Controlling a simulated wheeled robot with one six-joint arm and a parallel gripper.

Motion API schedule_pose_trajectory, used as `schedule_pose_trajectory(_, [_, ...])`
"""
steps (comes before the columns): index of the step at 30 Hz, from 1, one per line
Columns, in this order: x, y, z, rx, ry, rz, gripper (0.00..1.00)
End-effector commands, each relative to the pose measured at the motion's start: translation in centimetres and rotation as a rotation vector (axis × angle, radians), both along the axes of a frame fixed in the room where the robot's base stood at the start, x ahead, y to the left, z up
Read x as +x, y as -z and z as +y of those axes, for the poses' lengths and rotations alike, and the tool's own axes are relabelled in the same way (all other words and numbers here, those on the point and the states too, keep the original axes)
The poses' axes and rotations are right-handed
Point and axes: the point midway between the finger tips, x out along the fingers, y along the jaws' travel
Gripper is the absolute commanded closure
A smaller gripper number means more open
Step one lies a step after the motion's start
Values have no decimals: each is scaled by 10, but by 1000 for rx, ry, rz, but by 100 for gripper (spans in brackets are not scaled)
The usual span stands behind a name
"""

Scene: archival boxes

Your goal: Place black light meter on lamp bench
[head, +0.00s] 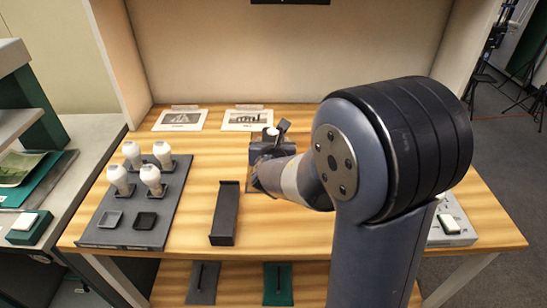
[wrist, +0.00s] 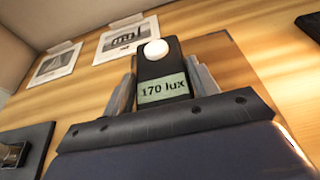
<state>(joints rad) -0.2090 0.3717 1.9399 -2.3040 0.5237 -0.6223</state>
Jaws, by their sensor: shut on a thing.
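The black light meter (wrist: 156,68) has a white dome and a pale display reading "170 lux". In the wrist view it stands between the two fingers of my gripper (wrist: 163,80), which is shut on it. In the head view my gripper (head: 270,146) is over the back middle of the wooden lamp bench (head: 330,240), and only the meter's white dome (head: 271,131) shows clearly. My arm hides much of the bench's right side. I cannot tell whether the meter's base touches the bench top.
A grey tray (head: 105,233) at left holds several white bulbs and two small square dishes. A long black holder (head: 225,213) lies in front of my gripper. Two prints (head: 180,120) (head: 247,120) lie at the back. A grey box (head: 452,235) is at right. Bare wood surrounds the holder.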

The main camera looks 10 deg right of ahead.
Motion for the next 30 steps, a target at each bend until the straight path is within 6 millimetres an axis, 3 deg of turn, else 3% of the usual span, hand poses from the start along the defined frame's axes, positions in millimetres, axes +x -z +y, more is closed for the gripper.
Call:
schedule_pose_trajectory(6, [0, 32, 0, -1, 0, 2, 71])
schedule_pose_trajectory(20, [0, 38, 0, 1, 0, -1, 71])
schedule_pose_trajectory(21, [0, 37, 0, 1, 0, 0, 42])
schedule_pose_trajectory(28, [0, 37, 0, 0, 0, 1, 23])
schedule_pose_trajectory(30, [0, 37, 0, 0, 0, 1, 22])
